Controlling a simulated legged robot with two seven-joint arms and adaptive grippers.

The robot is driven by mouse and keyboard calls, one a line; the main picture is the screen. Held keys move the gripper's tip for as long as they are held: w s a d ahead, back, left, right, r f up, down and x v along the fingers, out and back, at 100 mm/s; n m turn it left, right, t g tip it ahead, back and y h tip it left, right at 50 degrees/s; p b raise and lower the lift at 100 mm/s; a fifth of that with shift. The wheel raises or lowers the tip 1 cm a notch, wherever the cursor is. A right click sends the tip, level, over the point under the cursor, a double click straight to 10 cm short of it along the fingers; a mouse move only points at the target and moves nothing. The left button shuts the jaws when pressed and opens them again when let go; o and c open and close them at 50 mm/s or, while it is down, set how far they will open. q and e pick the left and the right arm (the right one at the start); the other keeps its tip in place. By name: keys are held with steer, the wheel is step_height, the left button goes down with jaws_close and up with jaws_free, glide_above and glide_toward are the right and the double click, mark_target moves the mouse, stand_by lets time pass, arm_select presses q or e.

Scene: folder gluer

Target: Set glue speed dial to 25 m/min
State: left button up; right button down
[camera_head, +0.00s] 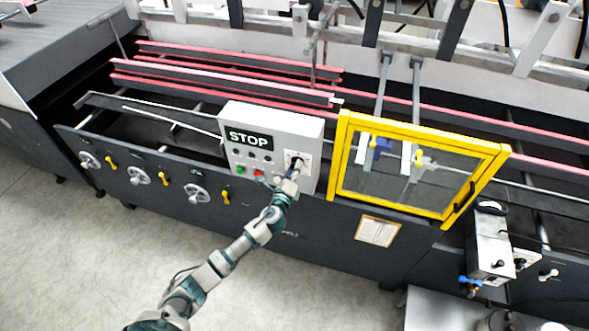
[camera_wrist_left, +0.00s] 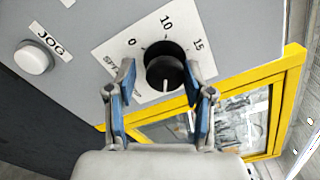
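A black round dial (camera_wrist_left: 165,68) sits on a white scale plate marked 0, 10 and 15 in the wrist view. A white line on the knob points down in that picture; the lower scale and part of its lettering are hidden. In the head view the dial (camera_head: 297,162) is at the right side of the grey control panel (camera_head: 300,124). My left gripper (camera_head: 290,178) is at this dial. In the wrist view its blue-padded fingers (camera_wrist_left: 160,82) are open, one on each side of the knob's lower part. I cannot tell whether they touch it. My right gripper is not in view.
A white JOG button (camera_wrist_left: 34,58) is left of the dial. The panel carries a STOP sign (camera_head: 249,138) and small buttons. A yellow-framed guard door (camera_head: 425,130) stands right of it. A grey box (camera_head: 490,245) with knobs is at the far right.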

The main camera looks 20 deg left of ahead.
arm_select(q)
steer(key=shift+w+r, duration=0.1)
steer(key=shift+w, duration=0.05)
steer(key=s, duration=1.2)
steer(key=shift+a, duration=0.3)
